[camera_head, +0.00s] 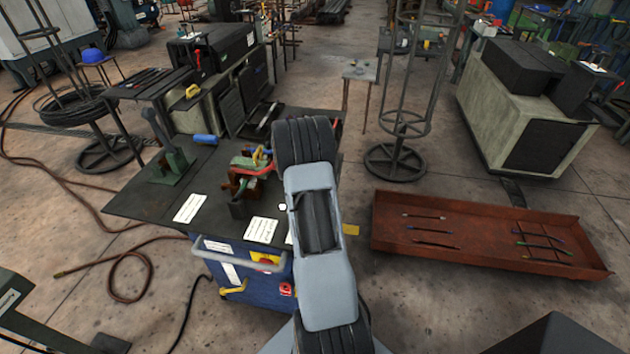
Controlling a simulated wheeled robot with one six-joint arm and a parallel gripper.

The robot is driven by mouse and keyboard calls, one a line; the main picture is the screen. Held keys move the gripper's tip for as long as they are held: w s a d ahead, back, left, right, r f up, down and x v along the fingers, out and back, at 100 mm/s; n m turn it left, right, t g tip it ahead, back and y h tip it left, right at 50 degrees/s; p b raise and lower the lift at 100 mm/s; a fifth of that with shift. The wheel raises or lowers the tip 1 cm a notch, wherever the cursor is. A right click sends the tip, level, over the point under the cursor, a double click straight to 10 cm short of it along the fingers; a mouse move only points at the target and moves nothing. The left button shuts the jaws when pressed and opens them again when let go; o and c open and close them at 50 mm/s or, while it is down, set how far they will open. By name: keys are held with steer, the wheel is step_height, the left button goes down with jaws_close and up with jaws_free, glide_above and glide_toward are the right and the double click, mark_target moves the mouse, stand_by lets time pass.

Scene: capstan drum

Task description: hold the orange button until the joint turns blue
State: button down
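A blue cabinet (240,292) stands below the dark bench's front edge, with a yellow-orange patch (265,259) and a small red part (286,289) on its front. I cannot tell whether either is the orange button. A small green and red device (250,165) with a yellow part sits on the bench; the joint cannot be made out there. My grey and black arm rises from the bottom middle over the bench's right side, hiding what lies behind it. My gripper cannot be made out.
The dark bench (140,205) carries white sheets (189,208), a blue cylinder (205,139) and a green lever device (172,165). A rust-red tray (480,262) with thin rods lies on the right. A hose (140,260) lies on the floor at left.

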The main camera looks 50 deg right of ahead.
steer(key=shift+f+b, duration=1)
steer(key=shift+b, duration=0.25)
stand_by(2.2)
steer(key=shift+r, duration=0.15)
stand_by(1.1)
steer(key=shift+r+p, duration=0.6)
steer(key=shift+r, duration=0.25)
steer(key=shift+r+p, duration=1.8)
steer(key=shift+r, duration=0.75)
